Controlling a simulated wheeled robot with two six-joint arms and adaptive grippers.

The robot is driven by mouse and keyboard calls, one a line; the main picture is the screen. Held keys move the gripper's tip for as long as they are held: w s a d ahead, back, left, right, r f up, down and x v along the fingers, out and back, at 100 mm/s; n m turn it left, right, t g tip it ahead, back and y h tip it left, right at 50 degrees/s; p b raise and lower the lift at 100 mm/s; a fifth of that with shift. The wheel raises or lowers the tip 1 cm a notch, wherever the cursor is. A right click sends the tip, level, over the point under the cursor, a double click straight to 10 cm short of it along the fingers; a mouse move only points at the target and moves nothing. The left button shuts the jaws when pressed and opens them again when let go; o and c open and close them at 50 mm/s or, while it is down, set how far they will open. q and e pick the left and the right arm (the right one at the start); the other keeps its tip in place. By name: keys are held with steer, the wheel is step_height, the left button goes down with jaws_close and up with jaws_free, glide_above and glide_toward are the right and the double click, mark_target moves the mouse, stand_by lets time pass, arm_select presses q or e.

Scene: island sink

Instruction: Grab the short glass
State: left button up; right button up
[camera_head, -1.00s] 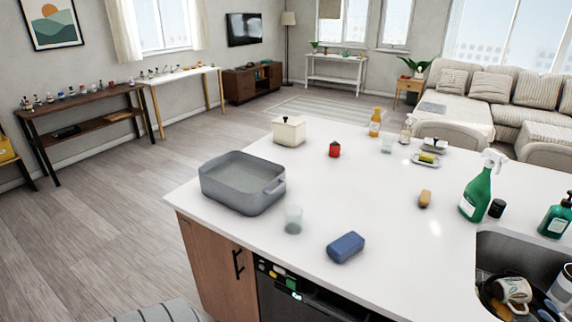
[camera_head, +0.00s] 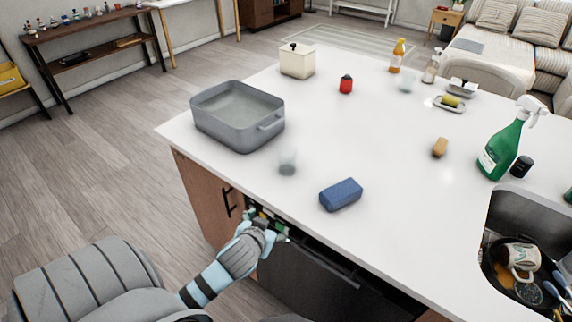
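A short clear glass (camera_head: 288,161) stands on the white island counter near its front edge, to the right of the grey basin and left of the blue sponge. It is faint and see-through. Another clear glass (camera_head: 406,84) stands far back on the counter. My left gripper (camera_head: 268,226) is in front of the counter's front edge, below and slightly left of the near glass, and apart from it. Its fingers blend with the dark panel behind, so I cannot tell whether they are open. My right gripper is not in view.
A grey basin (camera_head: 232,139) and a blue sponge (camera_head: 341,195) flank the near glass. The sink (camera_head: 515,214) holds dishes. The counter's middle is clear.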

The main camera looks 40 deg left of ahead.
arm_select(q)
step_height(320, 180, up, 7)
steer(key=w+n+t, duration=0.1)
steer(key=w+t, duration=0.1)
steer(key=n+t+y, duration=0.1)
steer(key=t, duration=0.1)
glide_toward(289, 147)
steer(key=b+x, duration=0.1)
steer(key=x, duration=0.6)
steer(key=shift+w+f, duration=0.1)
steer(key=shift+w, duration=0.1)
steer(key=shift+s, duration=0.1)
steer(key=c, duration=1.4)
